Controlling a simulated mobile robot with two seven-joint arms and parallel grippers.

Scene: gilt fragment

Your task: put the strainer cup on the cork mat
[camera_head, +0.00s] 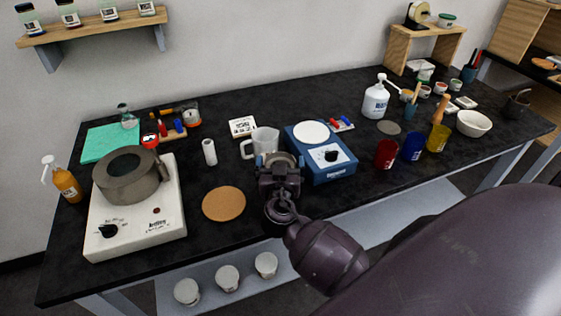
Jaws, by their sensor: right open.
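The round cork mat (224,204) lies flat and bare near the table's front edge, left of my right gripper. A pale translucent cup with a handle on its left (265,138) stands upright just behind the gripper; it looks most like the strainer cup, but I cannot see any mesh. My right gripper (279,160) is open in front of this cup and overlaps its lower right part in the view. A greyish rounded shape shows between the fingers; I cannot tell what it is. Whether the gripper touches the cup is hidden. My left gripper is out of view.
A blue device with a white round plate (339,164) stands close to the gripper's right. A white hotplate (145,222) bearing a grey pot (131,179) is left of the mat. A white cylinder (209,152) stands behind the mat. Red, blue and yellow cups stand further right.

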